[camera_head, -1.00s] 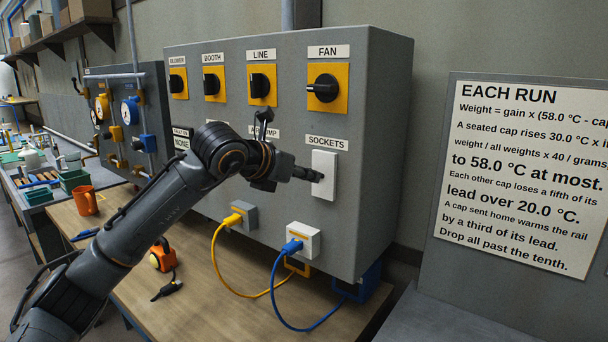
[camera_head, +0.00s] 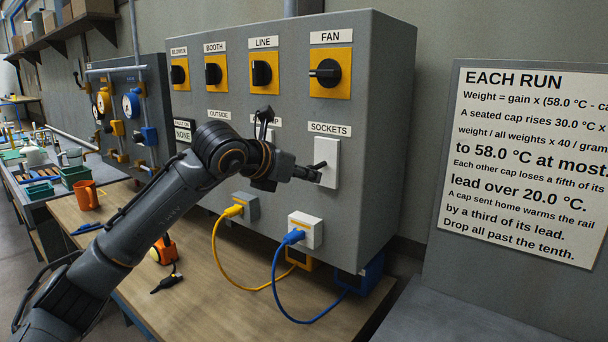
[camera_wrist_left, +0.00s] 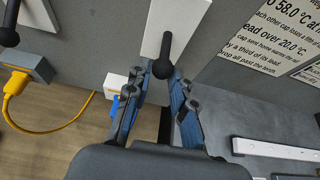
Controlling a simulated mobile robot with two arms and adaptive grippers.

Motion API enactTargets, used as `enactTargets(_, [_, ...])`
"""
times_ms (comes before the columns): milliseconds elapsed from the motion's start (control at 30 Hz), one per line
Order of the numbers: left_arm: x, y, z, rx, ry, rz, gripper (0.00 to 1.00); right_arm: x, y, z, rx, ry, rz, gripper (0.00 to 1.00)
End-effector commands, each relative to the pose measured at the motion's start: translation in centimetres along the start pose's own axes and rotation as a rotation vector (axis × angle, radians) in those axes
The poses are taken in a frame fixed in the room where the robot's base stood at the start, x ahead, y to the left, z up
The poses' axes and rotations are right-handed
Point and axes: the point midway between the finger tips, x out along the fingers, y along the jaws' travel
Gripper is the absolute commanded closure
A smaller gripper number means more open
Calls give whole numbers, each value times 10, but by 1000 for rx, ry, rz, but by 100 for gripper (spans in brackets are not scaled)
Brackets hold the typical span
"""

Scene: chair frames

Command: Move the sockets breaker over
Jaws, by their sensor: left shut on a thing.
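The sockets breaker is a white plate (camera_head: 328,150) with a small black lever (camera_head: 320,166), under the SOCKETS label on the grey cabinet front. My left gripper (camera_head: 314,175) is at this plate, its fingertips at the lever. In the left wrist view the black round-ended lever (camera_wrist_left: 163,62) stands out from the white plate (camera_wrist_left: 178,18), and my left gripper (camera_wrist_left: 162,78) has one finger on each side of it, shut on it. The lever's exact angle is hard to tell. My right gripper is not in view.
The cabinet (camera_head: 375,140) carries yellow-backed rotary switches above, such as the fan switch (camera_head: 328,73). A blue cable (camera_head: 276,285) and a yellow cable (camera_head: 228,282) hang below my left gripper. A text sign (camera_head: 525,165) stands at the right.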

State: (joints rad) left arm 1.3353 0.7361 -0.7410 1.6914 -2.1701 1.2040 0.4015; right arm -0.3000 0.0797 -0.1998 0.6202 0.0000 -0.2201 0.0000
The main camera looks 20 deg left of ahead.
Motion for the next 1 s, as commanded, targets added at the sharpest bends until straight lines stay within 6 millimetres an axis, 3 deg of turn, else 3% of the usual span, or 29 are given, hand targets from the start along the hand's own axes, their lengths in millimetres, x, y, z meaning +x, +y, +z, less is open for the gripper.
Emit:
enactTargets(33, [4,-1,-7,0,9,-1,95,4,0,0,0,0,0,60])
enactTargets(367, [4,-1,-6,0,9,-1,95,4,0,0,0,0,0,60])
enactTargets(667, [13,-1,-19,-1,9,-1,95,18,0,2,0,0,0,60])
enactTargets(1000, [13,0,-18,0,6,-1,96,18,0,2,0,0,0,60])
